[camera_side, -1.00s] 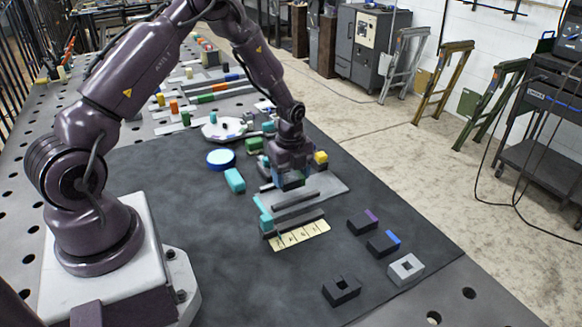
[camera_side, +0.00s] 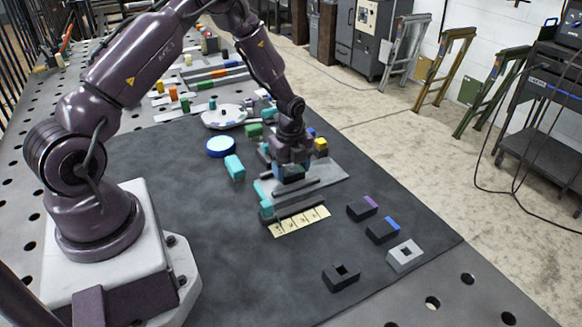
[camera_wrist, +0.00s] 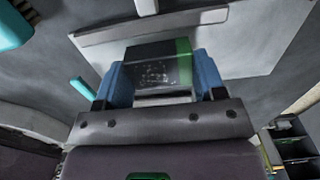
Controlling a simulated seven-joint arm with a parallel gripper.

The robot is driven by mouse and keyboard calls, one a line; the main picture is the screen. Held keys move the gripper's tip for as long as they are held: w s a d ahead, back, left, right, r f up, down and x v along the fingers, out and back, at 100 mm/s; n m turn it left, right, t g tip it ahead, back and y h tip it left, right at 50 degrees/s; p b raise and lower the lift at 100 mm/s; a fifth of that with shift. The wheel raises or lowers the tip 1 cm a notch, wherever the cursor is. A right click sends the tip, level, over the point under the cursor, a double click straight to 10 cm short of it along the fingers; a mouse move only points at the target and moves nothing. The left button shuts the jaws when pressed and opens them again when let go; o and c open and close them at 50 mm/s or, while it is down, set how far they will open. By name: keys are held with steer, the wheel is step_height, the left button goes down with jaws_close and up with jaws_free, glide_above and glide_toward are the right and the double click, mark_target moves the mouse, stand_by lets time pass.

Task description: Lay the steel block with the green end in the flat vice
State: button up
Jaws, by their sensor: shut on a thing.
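My gripper (camera_wrist: 158,80) has blue fingers, which are shut on a dark steel block (camera_wrist: 148,66) with a green end (camera_wrist: 184,60). In the wrist view the block lies crosswise between the fingers, over a pale grey plate. That plate appears to be the flat vice (camera_wrist: 255,45), with a raised bar (camera_wrist: 150,23) along it. In the side view my gripper (camera_side: 291,174) is over the flat vice (camera_side: 328,176), close above its dark bar (camera_side: 296,189). The held block is mostly hidden there, and I cannot tell whether it touches the vice.
A teal block (camera_side: 235,167) and a blue round dish (camera_side: 221,147) stand left of the vice. A lettered strip (camera_side: 300,221) lies in front. Purple-ended (camera_side: 362,208) and blue-ended (camera_side: 382,230) blocks, a grey holed block (camera_side: 405,255) and a black notched block (camera_side: 341,278) lie front right.

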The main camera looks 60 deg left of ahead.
steer(key=shift+f, duration=0.25)
steer(key=o, duration=1.4)
steer(key=shift+o, duration=0.2)
steer(key=shift+r, duration=3.45)
